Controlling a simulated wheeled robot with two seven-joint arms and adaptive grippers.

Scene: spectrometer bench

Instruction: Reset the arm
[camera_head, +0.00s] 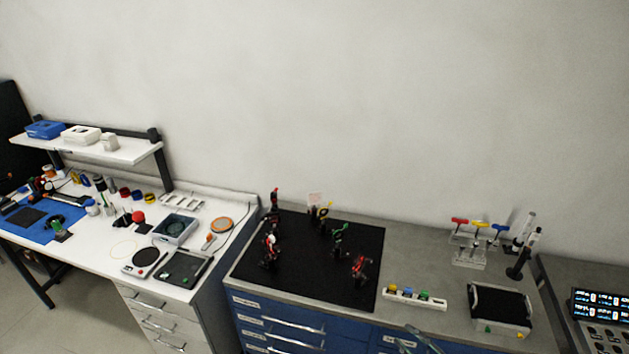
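My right gripper (426,338) shows only as a small grey part at the bottom edge, in front of the blue drawer cabinet. Most of it is cut off, and I cannot tell whether it is open or shut. No held thing shows at it. My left gripper is not in view. On the grey bench, a black mat (316,283) carries several small dark optical mounts with red, yellow and green parts. A white strip with coloured knobs (414,298) lies to the right of the mat.
A black-topped box (500,307) and a clear rack with coloured handles (470,250) stand at the right of the bench, beside a dark stand (519,263). A display panel (600,305) is at far right. A cluttered white table (100,258) is at left.

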